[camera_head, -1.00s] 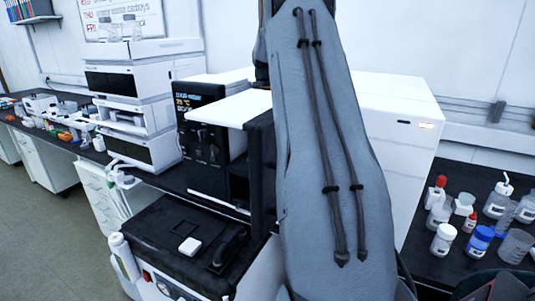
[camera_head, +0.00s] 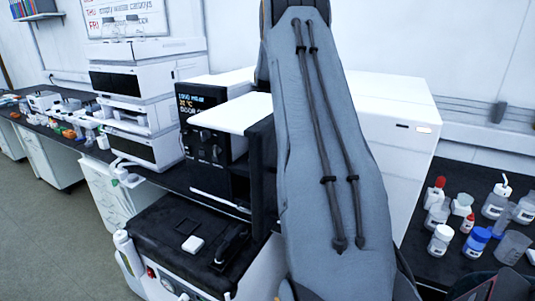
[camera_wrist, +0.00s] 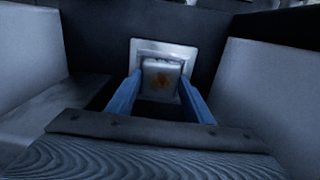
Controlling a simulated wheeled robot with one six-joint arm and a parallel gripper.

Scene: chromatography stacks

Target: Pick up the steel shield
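In the wrist view a pale, metallic square plate (camera_wrist: 174,48) with a raised block (camera_wrist: 162,78) on its front stands against a dark wall. I take this to be the steel shield. My gripper (camera_wrist: 161,84) points at it, with its two blue fingers apart, one tip close to each side of the block. Whether the tips touch the block is not clear. In the head view my arm hides the gripper and the shield.
A black instrument (camera_head: 205,145) with a lit display and a white top panel stands left of my arm. A large white box (camera_head: 400,110) is behind it. Several bottles stand on the dark bench (camera_head: 425,265) at right. Stacked white modules (camera_head: 140,85) are at left.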

